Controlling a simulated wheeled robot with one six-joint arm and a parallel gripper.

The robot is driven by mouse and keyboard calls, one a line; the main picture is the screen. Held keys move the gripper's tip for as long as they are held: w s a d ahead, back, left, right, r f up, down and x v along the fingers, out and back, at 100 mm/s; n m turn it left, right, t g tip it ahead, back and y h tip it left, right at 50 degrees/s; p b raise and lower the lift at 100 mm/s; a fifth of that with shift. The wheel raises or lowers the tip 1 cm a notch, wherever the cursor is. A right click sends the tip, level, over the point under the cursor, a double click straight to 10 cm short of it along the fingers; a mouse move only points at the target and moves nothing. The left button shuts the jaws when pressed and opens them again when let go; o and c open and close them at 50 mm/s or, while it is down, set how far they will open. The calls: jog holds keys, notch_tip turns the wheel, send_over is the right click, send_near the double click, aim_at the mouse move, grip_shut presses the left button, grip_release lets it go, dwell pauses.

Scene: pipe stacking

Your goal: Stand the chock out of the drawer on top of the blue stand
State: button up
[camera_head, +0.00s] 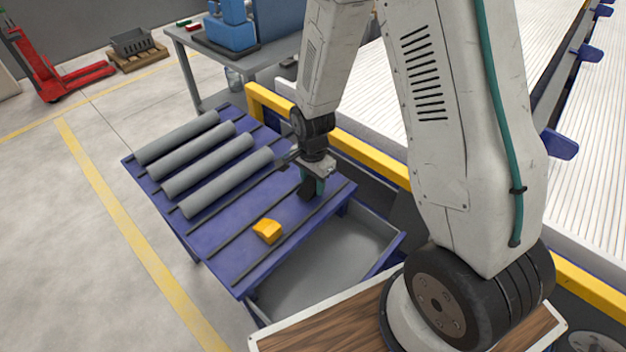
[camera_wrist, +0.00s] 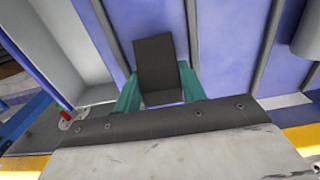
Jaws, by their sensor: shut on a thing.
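My gripper (camera_head: 315,185) is over the back right part of the blue stand (camera_head: 228,243). Its green fingers are shut on a dark grey chock (camera_head: 306,189). In the wrist view the chock (camera_wrist: 155,62) sits between the two fingers, with its tall face up in the picture and the blue top with dark strips behind it. I cannot tell whether its underside touches the stand. The grey drawer (camera_head: 335,262) is pulled out below the stand's right side, and the part of it I see is empty.
A yellow chock (camera_head: 267,231) lies on the stand top, in front of my gripper. Several grey pipes (camera_head: 228,182) lie side by side on the left. A yellow rail (camera_head: 372,147) runs behind the stand. The stand top between the yellow chock and the pipes is clear.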

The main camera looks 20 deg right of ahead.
aim_at(312, 181)
jog(key=o, duration=1.1)
jog(key=shift+r, duration=0.1)
notch_tip(312, 181, up, 8)
jog(key=shift+f, duration=0.2)
jog(key=s+d+r+n+t, duration=0.1)
jog(key=s+d+r+n, duration=0.1)
jog(key=s+r+n, duration=1.1)
jog(key=shift+s+d+r+n, duration=0.25)
jog(key=shift+s+r+n, duration=0.05)
jog(key=shift+s+r, duration=5.35)
